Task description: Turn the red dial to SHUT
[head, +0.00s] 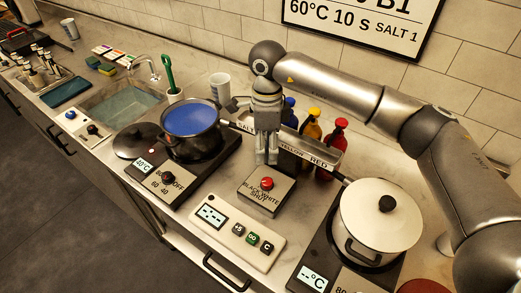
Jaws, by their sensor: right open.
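The red dial (267,183) sits on top of a small box (266,196) in the middle of the counter. The box carries the words BLACK, WHITE and SHUT on its top; which word the dial points at is too small to tell. My right gripper (266,160) points down just above and behind the dial, its fingers open. It appears apart from the dial, though the gap is hard to judge. My left gripper is out of view.
A pot of blue liquid (191,118) stands on a hotplate to the left. A lidded white pot (381,217) stands at the right. Red, yellow and blue bottles (339,135) stand behind the rack. A timer panel (238,235) lies in front.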

